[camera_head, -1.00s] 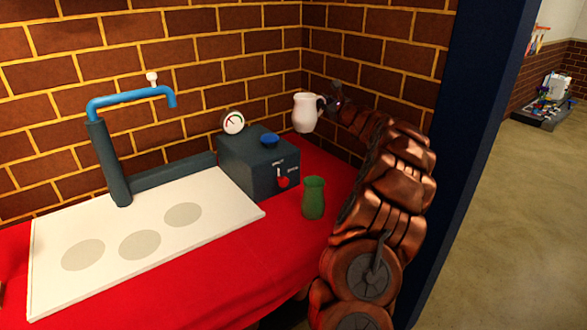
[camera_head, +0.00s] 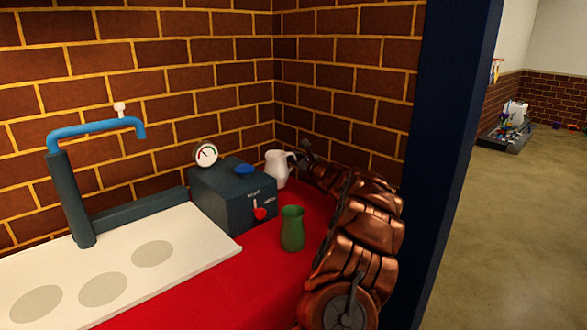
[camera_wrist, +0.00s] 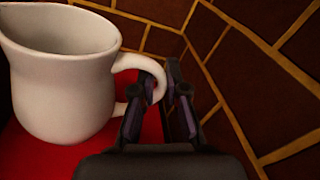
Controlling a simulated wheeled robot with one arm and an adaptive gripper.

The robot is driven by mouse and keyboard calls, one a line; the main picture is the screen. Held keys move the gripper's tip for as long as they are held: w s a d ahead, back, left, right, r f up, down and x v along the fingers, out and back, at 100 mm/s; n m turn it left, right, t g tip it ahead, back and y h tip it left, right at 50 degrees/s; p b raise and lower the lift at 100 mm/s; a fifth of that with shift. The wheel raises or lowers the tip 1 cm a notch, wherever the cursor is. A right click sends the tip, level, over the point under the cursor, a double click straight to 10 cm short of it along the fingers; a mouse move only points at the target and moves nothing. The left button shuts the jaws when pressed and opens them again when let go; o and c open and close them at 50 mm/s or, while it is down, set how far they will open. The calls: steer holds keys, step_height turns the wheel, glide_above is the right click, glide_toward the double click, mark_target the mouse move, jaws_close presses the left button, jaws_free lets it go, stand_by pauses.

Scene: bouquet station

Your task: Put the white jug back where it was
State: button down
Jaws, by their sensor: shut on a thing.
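The white jug (camera_head: 277,168) is upright at the back right corner of the red-topped counter, right of the dark box. In the wrist view the jug (camera_wrist: 62,85) fills the left side, its handle toward my gripper (camera_wrist: 158,95). The fingers are shut on the handle. In the head view my gripper (camera_head: 303,158) is at the jug's right side, small and partly hidden by my arm. The jug's base looks at or very near the red surface; I cannot tell whether it touches.
A green vase (camera_head: 292,229) stands in front of the jug. A white board (camera_head: 150,262) with grey circles lies left, under a blue tap (camera_head: 95,130). Brick walls close in behind and right.

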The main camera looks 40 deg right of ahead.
steer(key=shift+f, duration=1.5)
steer(key=shift+f+b, duration=0.2)
steer(key=shift+b, duration=0.2)
steer(key=c, duration=1.2)
jaws_free()
steer(key=shift+r, duration=0.1)
steer(key=shift+r, duration=0.15)
steer(key=s, duration=0.3)
steer(key=s+a, duration=0.1)
steer(key=s, duration=0.7)
steer(key=shift+a+p, duration=0.35)
steer(key=shift+s+a, duration=0.2)
steer(key=shift+s, duration=0.2)
